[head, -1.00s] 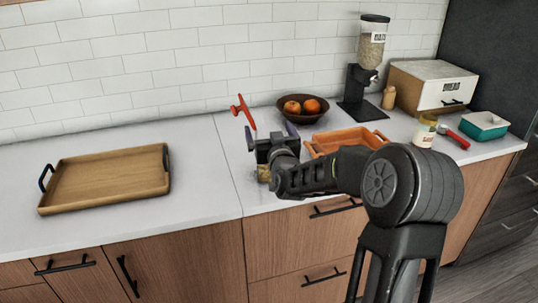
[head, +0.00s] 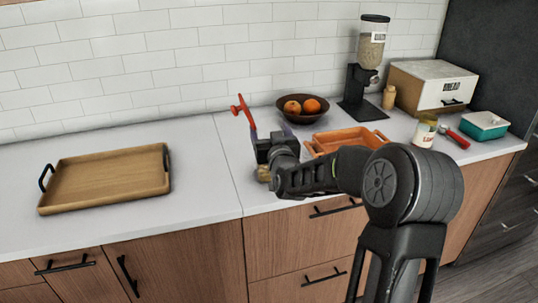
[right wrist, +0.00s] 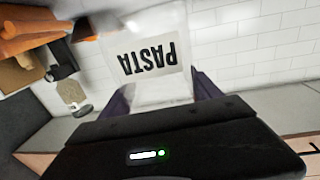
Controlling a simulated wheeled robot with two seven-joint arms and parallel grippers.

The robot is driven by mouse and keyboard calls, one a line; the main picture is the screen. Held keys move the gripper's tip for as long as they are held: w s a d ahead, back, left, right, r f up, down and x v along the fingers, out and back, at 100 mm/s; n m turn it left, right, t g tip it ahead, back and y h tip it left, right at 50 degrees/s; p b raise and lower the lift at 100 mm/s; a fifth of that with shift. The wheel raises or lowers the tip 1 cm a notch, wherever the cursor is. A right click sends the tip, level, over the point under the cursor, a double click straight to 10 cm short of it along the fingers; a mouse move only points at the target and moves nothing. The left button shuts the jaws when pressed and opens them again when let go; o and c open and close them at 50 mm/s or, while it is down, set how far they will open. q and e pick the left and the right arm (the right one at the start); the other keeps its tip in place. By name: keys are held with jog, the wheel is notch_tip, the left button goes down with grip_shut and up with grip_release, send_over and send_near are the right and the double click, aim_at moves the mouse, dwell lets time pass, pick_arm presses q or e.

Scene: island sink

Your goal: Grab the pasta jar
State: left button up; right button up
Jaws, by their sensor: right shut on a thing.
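The pasta jar (right wrist: 152,70) is a clear jar with a white label reading PASTA, upside down in the right wrist view. It stands between the purple fingers of my right gripper (right wrist: 162,92), which is shut on it. In the head view my right gripper (head: 268,130) is at the counter's front, left of the orange tray, and its body hides most of the jar. A small yellowish part of the jar (head: 263,173) shows below the wrist. I cannot tell whether the jar touches the counter. My left gripper is out of view.
An orange tray (head: 322,141) lies close right of the gripper. A fruit bowl (head: 303,115), a dispenser (head: 354,103) and a bread box (head: 430,95) stand behind. A red upright object (head: 241,108) shows just beyond the gripper. A wooden tray (head: 105,181) lies left, with clear counter between.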

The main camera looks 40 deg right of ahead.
jog(key=shift+r, duration=0.1)
grip_shut()
jog(key=shift+r, duration=0.1)
notch_tip(320, 180, up, 10)
dwell(0.4)
dwell(0.5)
